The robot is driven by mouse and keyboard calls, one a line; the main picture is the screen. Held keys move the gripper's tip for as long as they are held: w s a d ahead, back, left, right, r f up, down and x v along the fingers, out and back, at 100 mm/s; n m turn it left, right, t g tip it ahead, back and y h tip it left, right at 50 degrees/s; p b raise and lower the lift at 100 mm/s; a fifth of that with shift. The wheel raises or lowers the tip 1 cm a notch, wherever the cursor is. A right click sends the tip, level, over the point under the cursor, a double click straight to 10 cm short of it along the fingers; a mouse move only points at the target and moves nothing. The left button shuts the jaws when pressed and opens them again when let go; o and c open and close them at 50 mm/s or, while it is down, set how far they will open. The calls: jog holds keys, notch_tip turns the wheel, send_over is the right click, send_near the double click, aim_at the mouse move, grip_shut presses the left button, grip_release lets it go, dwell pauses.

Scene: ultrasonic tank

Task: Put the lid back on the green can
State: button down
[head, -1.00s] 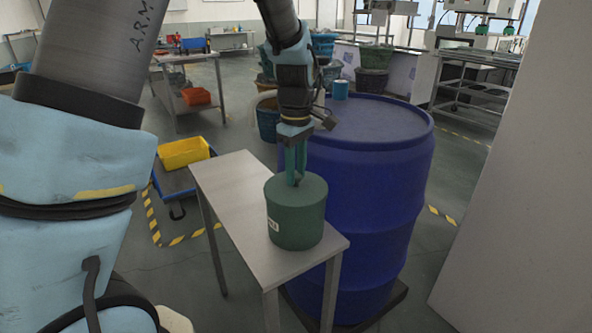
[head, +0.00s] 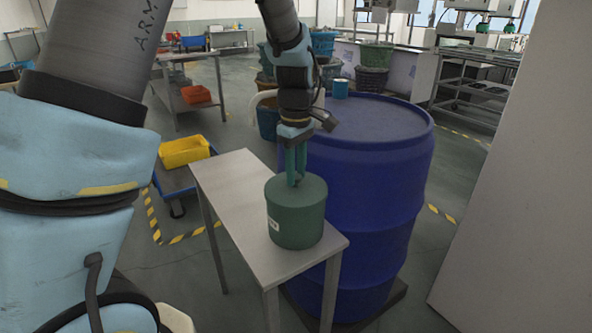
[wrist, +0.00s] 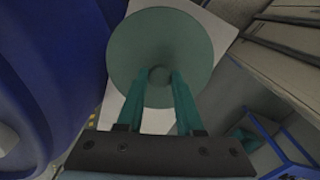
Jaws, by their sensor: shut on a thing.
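The green can (head: 296,222) stands upright near the front end of a narrow grey table, with a white label on its side. Its green lid (head: 312,187) lies level on top of the can, with no gap that I can see. In the wrist view the round lid (wrist: 183,50) covers the can's mouth. My gripper (head: 296,180) points straight down over the lid, its teal fingers shut on the small knob (wrist: 159,75) at the lid's middle. The can's inside is hidden.
A yellow bin (head: 184,151) sits on a blue cart at the left. The table's far part is bare.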

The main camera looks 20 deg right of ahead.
dwell(0.4)
grip_release()
dwell(0.5)
jog(key=shift+r, duration=0.1)
jog(key=shift+r+p, duration=3.15)
jog(key=shift+r, duration=0.3)
grip_shut()
